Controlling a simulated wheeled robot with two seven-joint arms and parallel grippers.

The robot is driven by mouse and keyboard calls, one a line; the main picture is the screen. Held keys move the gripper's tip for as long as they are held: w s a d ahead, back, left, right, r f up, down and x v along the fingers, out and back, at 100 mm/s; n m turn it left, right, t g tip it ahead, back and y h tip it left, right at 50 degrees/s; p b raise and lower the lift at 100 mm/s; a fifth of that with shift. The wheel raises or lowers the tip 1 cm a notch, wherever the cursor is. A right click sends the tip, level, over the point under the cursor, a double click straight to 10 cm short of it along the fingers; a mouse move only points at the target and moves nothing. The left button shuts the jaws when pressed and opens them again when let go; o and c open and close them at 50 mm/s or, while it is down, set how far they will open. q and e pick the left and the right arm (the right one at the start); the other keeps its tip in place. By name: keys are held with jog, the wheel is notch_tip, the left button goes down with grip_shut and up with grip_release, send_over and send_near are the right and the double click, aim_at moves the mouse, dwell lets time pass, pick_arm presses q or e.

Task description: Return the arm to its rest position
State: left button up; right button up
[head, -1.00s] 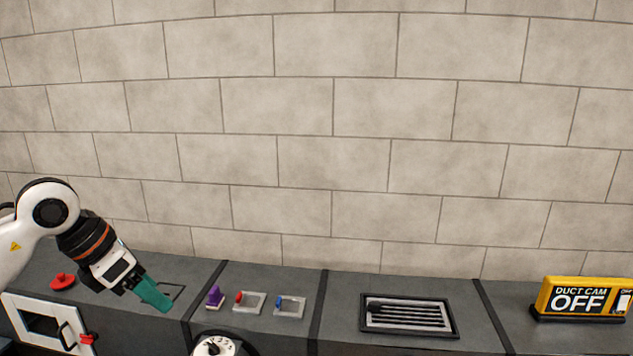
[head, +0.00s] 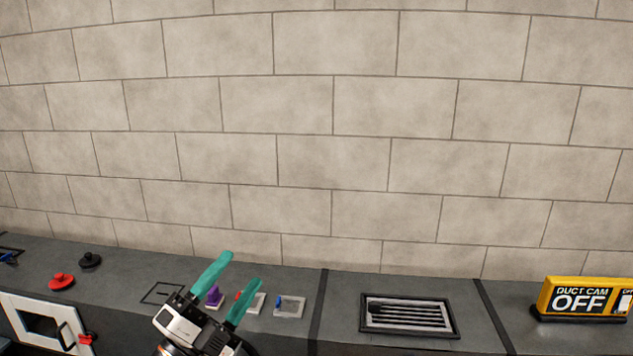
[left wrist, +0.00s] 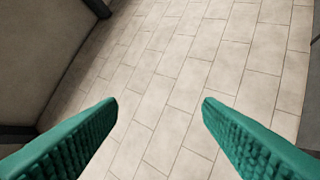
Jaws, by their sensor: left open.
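My left gripper (head: 240,272) is in the lower middle-left of the head view. Its two teal fingers point up and are spread apart with nothing between them. In the left wrist view the teal fingers (left wrist: 160,105) are also wide apart and empty, with tiled surface beyond them. The gripper partly covers the purple piece (head: 214,296) and the red-ended tray piece (head: 254,302) on the dark counter (head: 130,268). My right gripper does not show.
A red knob (head: 61,281) and a black knob (head: 90,260) sit on the counter at left, above a white-framed door (head: 18,311). A blue-ended tray (head: 290,307), a slotted vent (head: 410,315) and a yellow "DUCT CAM OFF" sign (head: 577,297) stand to the right.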

pick_arm(q)
jog(key=s+a+f+n+g+y, duration=0.3)
jog(key=a+f+n+y, duration=0.3)
jog(key=f+n, duration=0.4)
jog(key=s+a+f+n+g+y, duration=0.2)
jog(key=a+f+n+g+y, duration=0.1)
jog(key=f+n+y, duration=0.65)
jog(key=s+f+g+h, duration=0.2)
jog(key=s+f+g, duration=0.8)
jog(key=s+f, duration=0.7)
jog(key=s+f+g+b, duration=0.15)
jog(key=f+b, duration=0.25)
jog(key=f, duration=0.8)
jog(key=s+f+b, duration=0.2)
jog(key=f+b, duration=0.2)
jog(key=f, duration=0.9)
jog(key=s+f+b, duration=0.1)
jog(key=f+b, duration=0.3)
jog(key=f, duration=0.8)
jog(key=s+a+f+b, duration=0.1)
jog(key=s+f+b, duration=0.3)
jog(key=s+f, duration=0.4)
jog(key=s+a+f+g+b, duration=0.1)
jog(key=s+f+b, duration=0.2)
jog(key=s+f, duration=0.5)
notch_tip(320, 180, down, 7)
jog(key=shift+a+f+b, duration=0.1)
jog(key=shift+a+b, duration=0.05)
jog(key=shift+b, duration=0.25)
